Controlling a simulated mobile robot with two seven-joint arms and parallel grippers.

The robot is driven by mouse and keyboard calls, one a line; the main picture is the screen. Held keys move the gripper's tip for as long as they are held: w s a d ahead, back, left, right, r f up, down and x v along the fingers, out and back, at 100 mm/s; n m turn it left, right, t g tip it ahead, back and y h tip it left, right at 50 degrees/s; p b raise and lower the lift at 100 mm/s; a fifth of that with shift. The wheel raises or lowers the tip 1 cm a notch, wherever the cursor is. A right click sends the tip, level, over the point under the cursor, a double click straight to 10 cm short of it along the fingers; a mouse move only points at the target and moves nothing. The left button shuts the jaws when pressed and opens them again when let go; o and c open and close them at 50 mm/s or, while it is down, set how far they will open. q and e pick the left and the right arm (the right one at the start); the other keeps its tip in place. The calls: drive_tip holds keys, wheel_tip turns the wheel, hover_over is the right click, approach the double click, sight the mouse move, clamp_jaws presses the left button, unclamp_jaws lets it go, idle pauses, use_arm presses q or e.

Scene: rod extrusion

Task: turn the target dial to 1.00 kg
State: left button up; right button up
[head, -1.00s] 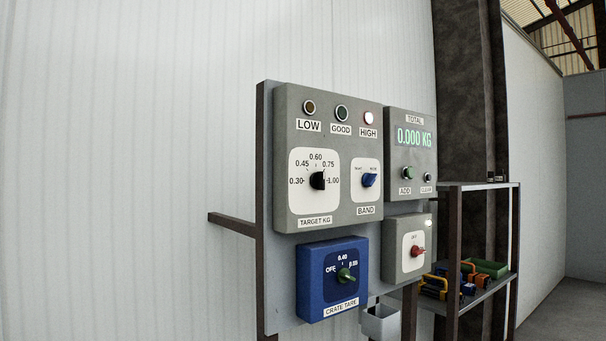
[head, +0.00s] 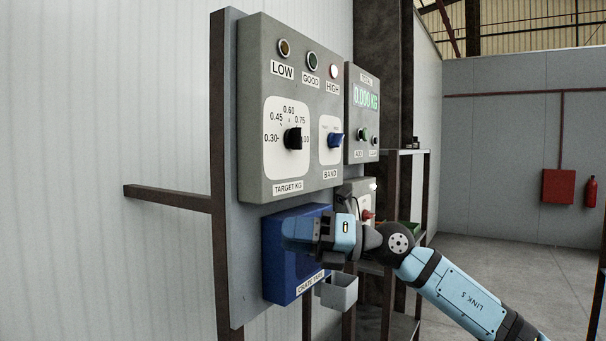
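The target dial (head: 292,138) is a black knob on a white scale plate labelled TARGET KG, marked 0.30 to 1.00, on the grey panel box. The knob stands out toward the right and covers part of the 1.00 mark; its exact setting is hard to read. My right gripper (head: 300,232) is below the dial, in front of the blue CRATE TARE box (head: 278,262), and hides that box's knob. Its fingertips do not show clearly, and it is apart from the target dial. My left gripper is not in view.
The blue BAND knob (head: 336,140) is just right of the dial. The HIGH lamp (head: 333,72) is lit, and the total display (head: 366,98) reads 0.000 KG. A grey bin (head: 338,292) hangs below. Room is free in front of the dial.

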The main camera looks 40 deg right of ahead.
drive_tip(key=s+d+r+n+t+h, duration=0.1)
drive_tip(key=s+d+r+h, duration=0.1)
drive_tip(key=r, duration=0.3)
drive_tip(key=s+d+r+n+t+h, duration=0.1)
drive_tip(key=s+d+r+h, duration=0.15)
drive_tip(key=r, duration=0.25)
drive_tip(key=t+h, duration=0.3)
drive_tip(key=h, duration=0.1)
approach(302, 129)
use_arm(q)
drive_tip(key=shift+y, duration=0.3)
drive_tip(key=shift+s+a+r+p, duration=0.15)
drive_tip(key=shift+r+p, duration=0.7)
drive_tip(key=shift+p, duration=0.15)
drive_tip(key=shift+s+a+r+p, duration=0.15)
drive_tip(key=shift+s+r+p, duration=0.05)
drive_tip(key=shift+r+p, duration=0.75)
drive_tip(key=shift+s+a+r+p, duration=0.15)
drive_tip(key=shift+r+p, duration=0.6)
drive_tip(key=shift+p, duration=0.3)
use_arm(e)
drive_tip(key=shift+x, duration=4.6)
drive_tip(key=shift+s, duration=0.1)
